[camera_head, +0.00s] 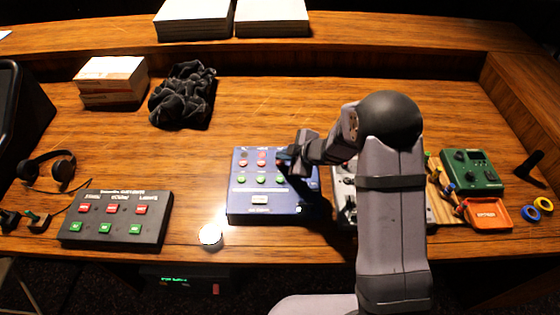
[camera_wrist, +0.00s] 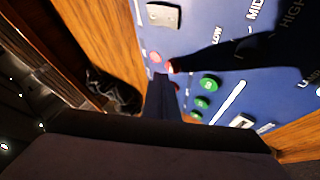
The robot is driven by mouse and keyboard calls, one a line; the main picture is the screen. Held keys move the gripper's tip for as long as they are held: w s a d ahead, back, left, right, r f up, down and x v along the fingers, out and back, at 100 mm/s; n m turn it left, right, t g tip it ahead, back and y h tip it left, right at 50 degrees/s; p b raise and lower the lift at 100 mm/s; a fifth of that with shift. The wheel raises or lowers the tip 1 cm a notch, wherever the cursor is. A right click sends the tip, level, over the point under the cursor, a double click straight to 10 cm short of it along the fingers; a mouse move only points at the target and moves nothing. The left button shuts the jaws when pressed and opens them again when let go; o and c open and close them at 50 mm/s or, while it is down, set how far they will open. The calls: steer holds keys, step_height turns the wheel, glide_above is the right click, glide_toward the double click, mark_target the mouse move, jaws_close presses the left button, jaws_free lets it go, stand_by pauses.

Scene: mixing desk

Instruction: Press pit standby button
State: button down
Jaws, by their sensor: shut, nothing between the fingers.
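My gripper (camera_head: 284,156) is shut and empty over the upper right of a blue panel (camera_head: 238,208), which has rows of red and green round buttons. In the wrist view the closed fingertips (camera_wrist: 161,78) are close to a red button (camera_wrist: 155,58); I cannot tell whether they touch. Green buttons (camera_wrist: 208,84) lie to their right. A black box (camera_head: 156,226) with three red buttons above three green ones stands at the lower left of the head view, away from my gripper. Its labels are too small to read surely. I cannot make out the pit label.
Right of the blue panel, a grey device is partly hidden by my arm. A green box (camera_head: 470,174) and orange tray (camera_head: 487,214) stand at the right. A headset (camera_head: 47,168), black cloth (camera_head: 182,95) and white round object (camera_head: 210,235) lie on the desk.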

mark_target(283, 165)
step_height(283, 165, up, 5)
steer(key=p, duration=0.5)
stand_by(0.9)
steer(key=s+d+r+m+h, duration=0.3)
steer(key=s+d+m, duration=0.15)
steer(key=d, duration=0.25)
steer(key=s+d+r+m+h, duration=0.3)
steer(key=s+d+m+h, duration=0.15)
steer(key=d, duration=0.35)
steer(key=s+r+m+g+y, duration=0.1)
steer(key=s+m+g, duration=0.5)
steer(key=s, duration=1.6)
steer(key=shift+s+a+m+g, duration=0.3)
steer(key=shift+a+m+g, duration=0.15)
steer(key=shift+m, duration=0.75)
